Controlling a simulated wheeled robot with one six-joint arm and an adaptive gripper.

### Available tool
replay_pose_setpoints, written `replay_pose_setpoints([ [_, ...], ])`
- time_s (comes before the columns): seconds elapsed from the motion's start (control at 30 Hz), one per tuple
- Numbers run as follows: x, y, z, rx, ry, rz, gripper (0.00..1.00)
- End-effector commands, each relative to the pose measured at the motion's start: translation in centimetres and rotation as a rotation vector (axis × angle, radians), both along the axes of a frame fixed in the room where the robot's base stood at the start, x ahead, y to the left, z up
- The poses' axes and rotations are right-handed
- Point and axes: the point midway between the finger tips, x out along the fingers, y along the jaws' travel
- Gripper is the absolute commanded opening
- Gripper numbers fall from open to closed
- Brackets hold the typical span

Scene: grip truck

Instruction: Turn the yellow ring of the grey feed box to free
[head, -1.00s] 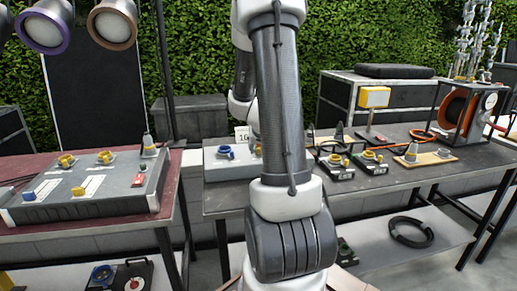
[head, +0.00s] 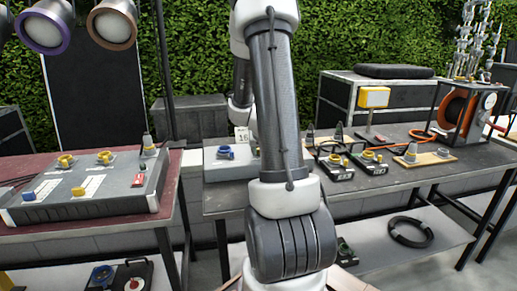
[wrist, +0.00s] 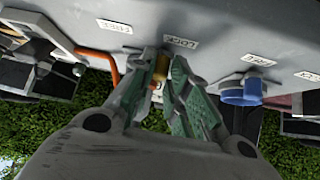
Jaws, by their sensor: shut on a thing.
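The grey feed box (head: 228,170) stands on the dark table in the head view, partly hidden behind my arm. Its pale grey face (wrist: 225,25) fills the top of the wrist view. The yellow ring (wrist: 160,66) shows in the wrist view as a small patch between my fingertips, mostly covered by them. My gripper (wrist: 163,74), with green finger pads, is shut on the ring. A label that seems to read LOCK (wrist: 182,43) is just beside the fingertips. Another that seems to read FREE (wrist: 115,26) lies to the left. My gripper is hidden in the head view.
A blue connector (wrist: 243,90) sits on the box close right of my fingers; it shows in the head view (head: 225,152). An orange cable (wrist: 100,60) runs left of them. Small black boxes (head: 335,165) stand right of my arm. A larger grey box (head: 90,190) stands left.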

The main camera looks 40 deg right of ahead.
Motion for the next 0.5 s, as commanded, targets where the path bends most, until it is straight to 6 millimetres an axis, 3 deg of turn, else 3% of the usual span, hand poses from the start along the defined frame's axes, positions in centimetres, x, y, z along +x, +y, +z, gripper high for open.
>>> replay_pose_setpoints([
  [0.5, -0.92, -0.75, 0.0, 0.001, 0.0, 0.156, 0.0],
])
